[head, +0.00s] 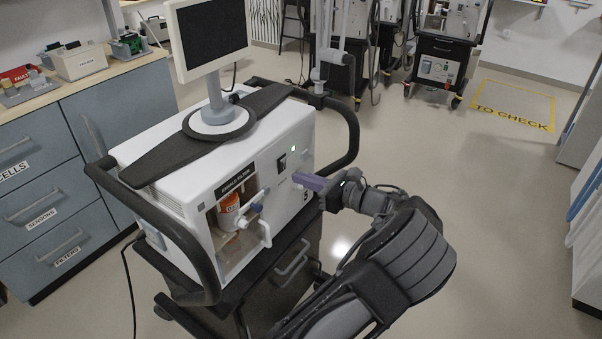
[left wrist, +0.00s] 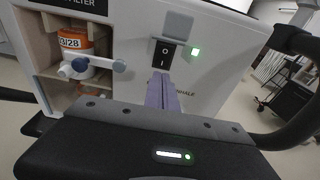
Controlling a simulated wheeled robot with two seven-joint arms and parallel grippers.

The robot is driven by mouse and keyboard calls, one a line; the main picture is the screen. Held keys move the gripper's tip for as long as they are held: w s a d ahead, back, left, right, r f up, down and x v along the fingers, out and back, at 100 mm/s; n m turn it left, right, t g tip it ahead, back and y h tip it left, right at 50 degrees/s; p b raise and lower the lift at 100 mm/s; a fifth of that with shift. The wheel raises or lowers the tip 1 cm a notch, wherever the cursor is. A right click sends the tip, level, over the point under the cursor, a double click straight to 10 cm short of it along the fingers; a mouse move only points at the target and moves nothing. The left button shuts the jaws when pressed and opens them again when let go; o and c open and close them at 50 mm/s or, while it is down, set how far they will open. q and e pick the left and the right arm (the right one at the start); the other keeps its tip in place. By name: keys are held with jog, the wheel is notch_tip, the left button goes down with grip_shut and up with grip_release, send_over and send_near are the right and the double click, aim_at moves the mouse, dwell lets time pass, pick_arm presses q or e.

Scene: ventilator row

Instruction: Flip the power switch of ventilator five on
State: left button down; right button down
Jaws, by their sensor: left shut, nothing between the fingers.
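The ventilator (head: 175,150) is a white box on a dark cart, with a "5" low on its front panel. Its black power rocker switch (head: 282,163) sits on the upper front, and it also shows in the left wrist view (left wrist: 164,55). A green light (head: 293,149) glows beside the switch; it is also lit in the left wrist view (left wrist: 195,51). My left gripper (head: 300,180), with purple fingers, is shut and empty. Its fingertips are just below the switch, close to the panel; I cannot tell whether they touch. My right gripper is out of view.
A filter bay with an orange-and-white canister (head: 229,212) and a blue-knobbed handle (head: 257,208) is left of the switch. Black cart handles (head: 350,130) curve around the sides. A monitor (head: 210,35) stands on top. Floor to the right is open.

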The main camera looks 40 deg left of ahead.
pick_arm(q)
jog(key=d+f, duration=0.1)
jog(key=d, duration=0.9)
jog(key=shift+d+f+b, duration=0.15)
jog(key=shift+d+b, duration=0.15)
jog(key=shift+d, duration=0.05)
jog(key=shift+w, duration=0.1)
jog(key=s+d+f+n+g+h+p, duration=0.1)
jog(key=s+f+h, duration=0.2)
jog(key=s+f, duration=0.35)
jog(key=s+f+n+g+h+p, duration=0.1)
jog(key=s+f+h, duration=0.2)
jog(key=f, duration=0.7)
jog(key=s+d+f+n+g+h+p, duration=0.1)
jog(key=s+f+h, duration=0.2)
jog(key=s+f, duration=0.35)
jog(key=s+d+f+n+h+p, duration=0.25)
jog(key=s+d+n+h, duration=0.2)
jog(key=d, duration=0.25)
jog(key=s+d+f+n+h+p, duration=0.1)
jog(key=s+d+f+n+h, duration=0.3)
jog(key=s+d, duration=0.3)
jog(key=s+d+r+n+t+h+p, duration=0.1)
jog(key=d+r+n+t+h, duration=0.2)
jog(key=d+n, duration=0.5)
notch_tip(320, 180, up, 2)
jog(key=shift+d+r+t+p, duration=0.1)
jog(key=shift+d+t+p, duration=0.2)
jog(key=shift+d+t, duration=0.2)
